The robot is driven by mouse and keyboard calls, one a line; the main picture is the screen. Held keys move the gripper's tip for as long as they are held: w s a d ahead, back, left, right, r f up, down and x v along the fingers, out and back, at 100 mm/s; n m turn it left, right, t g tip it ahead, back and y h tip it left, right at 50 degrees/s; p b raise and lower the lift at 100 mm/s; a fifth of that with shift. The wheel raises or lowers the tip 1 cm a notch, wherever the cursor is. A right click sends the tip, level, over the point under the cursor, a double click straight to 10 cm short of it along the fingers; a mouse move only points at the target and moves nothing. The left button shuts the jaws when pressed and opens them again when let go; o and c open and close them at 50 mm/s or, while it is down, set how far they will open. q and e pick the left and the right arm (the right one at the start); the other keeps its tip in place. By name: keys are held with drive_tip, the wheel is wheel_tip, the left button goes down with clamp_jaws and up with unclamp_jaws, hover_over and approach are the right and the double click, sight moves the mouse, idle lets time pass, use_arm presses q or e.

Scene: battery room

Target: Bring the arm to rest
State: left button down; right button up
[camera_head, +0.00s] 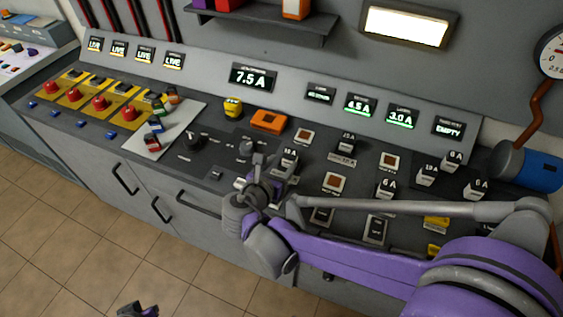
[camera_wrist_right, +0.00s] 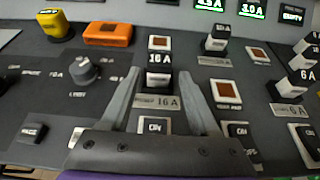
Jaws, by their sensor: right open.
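My right arm reaches in from the right over the sloped console. Its gripper (camera_head: 268,165) is above the console's front middle part. In the right wrist view the two fingers (camera_wrist_right: 160,88) are spread wide apart, with nothing held. A black-and-white 16 A block (camera_wrist_right: 159,80) shows between the fingers, seemingly on the panel beyond them; no contact shows. A small dark and purple part (camera_head: 139,309) at the bottom edge of the head view looks like my left gripper, mostly cut off, its jaws unclear.
Several A-marked blocks stand on the console around the right gripper. An orange box (camera_head: 269,121) and a yellow item (camera_head: 233,107) lie behind it. Red buttons (camera_head: 99,102) are at left, a blue cylinder (camera_head: 538,170) at right. The tiled floor (camera_head: 80,220) in front is clear.

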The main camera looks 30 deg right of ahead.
idle(0.3)
drive_tip(key=s+m, duration=0.1)
drive_tip(key=s+d+m+g+y, duration=0.1)
drive_tip(key=m, duration=0.1)
drive_tip(key=s+f+m+p, duration=0.1)
drive_tip(key=shift+s+d+m+g+y, duration=0.2)
drive_tip(key=shift+s+m+g+y, duration=0.1)
drive_tip(key=shift+s+y, duration=0.1)
drive_tip(key=s+m+y, duration=0.1)
drive_tip(key=s+m, duration=0.1)
drive_tip(key=s+m+g+y+p, duration=0.1)
drive_tip(key=s+m, duration=0.1)
drive_tip(key=m, duration=0.1)
drive_tip(key=s+f+m+y, duration=0.1)
drive_tip(key=m, duration=0.1)
drive_tip(key=shift+s+a+f+m+g, duration=0.1)
drive_tip(key=shift+s+a+m+g, duration=0.2)
drive_tip(key=shift+s+m, duration=0.1)
drive_tip(key=s+a+m+y+p, duration=0.2)
drive_tip(key=s+a+m+y, duration=0.3)
drive_tip(key=m, duration=0.8)
drive_tip(key=shift+s+a+y, duration=0.3)
drive_tip(key=shift+s+a, duration=0.05)
drive_tip(key=shift+s, duration=0.7)
